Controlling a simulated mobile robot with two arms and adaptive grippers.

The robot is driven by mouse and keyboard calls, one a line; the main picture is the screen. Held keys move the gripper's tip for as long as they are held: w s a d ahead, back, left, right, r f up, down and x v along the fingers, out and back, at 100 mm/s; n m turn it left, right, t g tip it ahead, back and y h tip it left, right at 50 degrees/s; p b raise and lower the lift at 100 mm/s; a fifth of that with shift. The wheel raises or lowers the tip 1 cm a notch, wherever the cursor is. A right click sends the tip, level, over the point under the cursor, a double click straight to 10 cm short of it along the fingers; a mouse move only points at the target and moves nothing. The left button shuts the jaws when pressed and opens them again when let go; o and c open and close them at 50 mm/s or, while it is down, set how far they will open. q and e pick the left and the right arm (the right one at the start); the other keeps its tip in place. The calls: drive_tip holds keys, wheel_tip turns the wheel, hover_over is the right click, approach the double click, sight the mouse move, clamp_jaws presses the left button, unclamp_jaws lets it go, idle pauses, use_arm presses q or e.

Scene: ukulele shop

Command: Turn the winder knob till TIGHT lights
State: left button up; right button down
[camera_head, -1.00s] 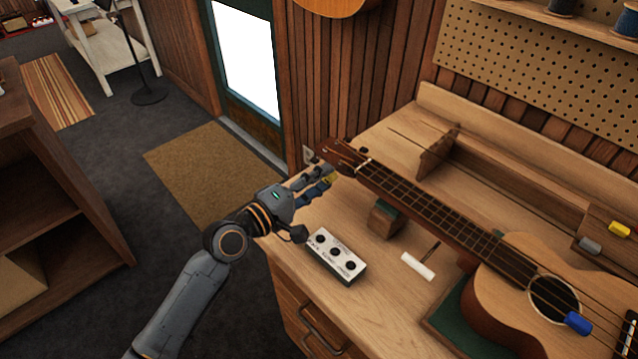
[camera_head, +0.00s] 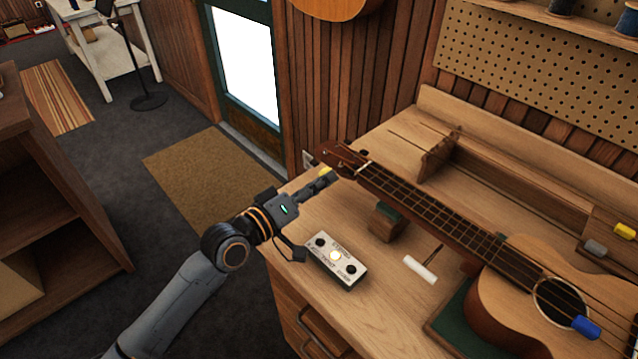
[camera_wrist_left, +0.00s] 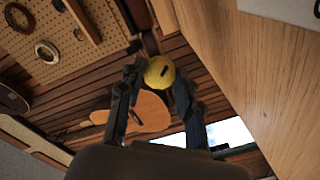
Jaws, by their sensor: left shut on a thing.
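The yellow winder knob (camera_head: 326,171) is at the headstock end of the ukulele (camera_head: 430,208). My left gripper (camera_head: 322,180) is shut on it. The small white indicator box (camera_head: 337,262) lies on the bench with three round lamps. The label by the middle lamp seems to read TIGHT, but the print is small. My right gripper is out of view.
The ukulele neck rests on a wooden block (camera_head: 386,222) on the workbench (camera_head: 400,315). A white stick (camera_head: 419,269) lies beside it. Blue, grey and yellow pieces are at the right. A wooden shelf unit (camera_head: 60,190) stands at the left, with open floor between.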

use_arm(q)
drive_tip(key=shift+f, duration=0.15)
drive_tip(key=o, duration=0.9)
drive_tip(key=v, duration=1.2)
drive_tip(key=shift+s, duration=0.1)
